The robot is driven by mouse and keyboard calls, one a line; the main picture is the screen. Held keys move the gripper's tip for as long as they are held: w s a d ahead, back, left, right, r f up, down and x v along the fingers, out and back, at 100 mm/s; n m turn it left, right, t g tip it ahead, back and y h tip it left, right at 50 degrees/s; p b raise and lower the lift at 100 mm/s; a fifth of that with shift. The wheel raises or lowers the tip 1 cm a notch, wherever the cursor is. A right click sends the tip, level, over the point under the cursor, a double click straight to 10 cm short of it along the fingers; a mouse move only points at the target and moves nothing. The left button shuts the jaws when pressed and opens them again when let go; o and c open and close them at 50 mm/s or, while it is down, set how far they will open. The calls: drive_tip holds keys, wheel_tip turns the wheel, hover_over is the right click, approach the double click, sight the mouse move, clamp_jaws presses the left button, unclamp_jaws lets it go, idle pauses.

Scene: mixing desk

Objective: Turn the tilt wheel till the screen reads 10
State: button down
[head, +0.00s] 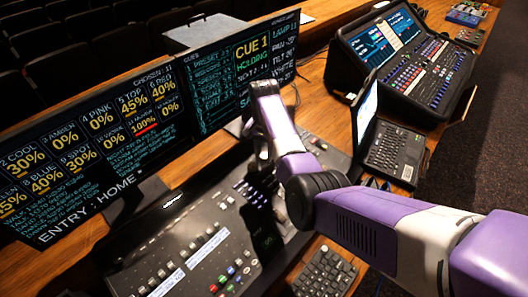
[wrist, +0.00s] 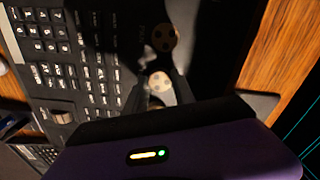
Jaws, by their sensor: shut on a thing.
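In the wrist view, my gripper (wrist: 159,87) is shut on a round wheel (wrist: 159,80) with a pale, dark-spotted face, one dark finger on each side of it. I take this to be the tilt wheel; its own label is hidden. A second, similar wheel (wrist: 163,38) stands free just above it in the picture, beside small lettering that is hard to read. In the head view my arm hides the held wheel and most of the gripper.
The lighting desk (head: 180,250) has faders and buttons; its key rows (wrist: 95,70) lie left of the held wheel in the wrist view. A laptop (head: 385,150), a keyboard (head: 325,275) and another console (head: 405,65) stand to the right on the wooden table.

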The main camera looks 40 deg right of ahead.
sight(264, 155)
drive_tip(key=n, duration=0.6)
drive_tip(key=shift+p, duration=0.35)
idle(0.4)
drive_tip(key=c, duration=1)
unclamp_jaws()
drive_tip(key=shift+c, duration=0.2)
drive_tip(key=shift+r, duration=0.1)
drive_tip(key=shift+r+b, duration=0.7)
drive_tip(key=shift+r, duration=3.15)
